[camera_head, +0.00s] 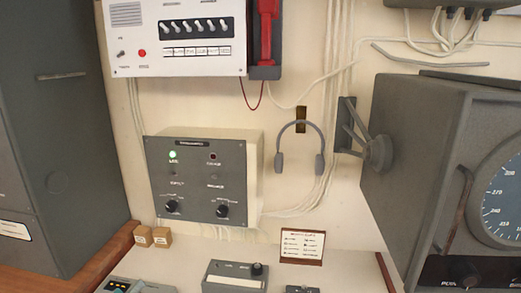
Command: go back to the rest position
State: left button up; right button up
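Neither of my grippers shows in the head view, and no part of my arms is visible. A grey control box (197,182) with a lit green lamp, a dark red lamp and two black knobs is mounted on the cream wall at the centre left. A grey headset (300,147) hangs on the wall to its right. A white panel (178,35) with a row of switches and a red handset (265,30) are at the top.
A grey cabinet (60,130) stands at the left. A large grey console with a round dial (503,198) juts out at the right. Cables run along the wall.

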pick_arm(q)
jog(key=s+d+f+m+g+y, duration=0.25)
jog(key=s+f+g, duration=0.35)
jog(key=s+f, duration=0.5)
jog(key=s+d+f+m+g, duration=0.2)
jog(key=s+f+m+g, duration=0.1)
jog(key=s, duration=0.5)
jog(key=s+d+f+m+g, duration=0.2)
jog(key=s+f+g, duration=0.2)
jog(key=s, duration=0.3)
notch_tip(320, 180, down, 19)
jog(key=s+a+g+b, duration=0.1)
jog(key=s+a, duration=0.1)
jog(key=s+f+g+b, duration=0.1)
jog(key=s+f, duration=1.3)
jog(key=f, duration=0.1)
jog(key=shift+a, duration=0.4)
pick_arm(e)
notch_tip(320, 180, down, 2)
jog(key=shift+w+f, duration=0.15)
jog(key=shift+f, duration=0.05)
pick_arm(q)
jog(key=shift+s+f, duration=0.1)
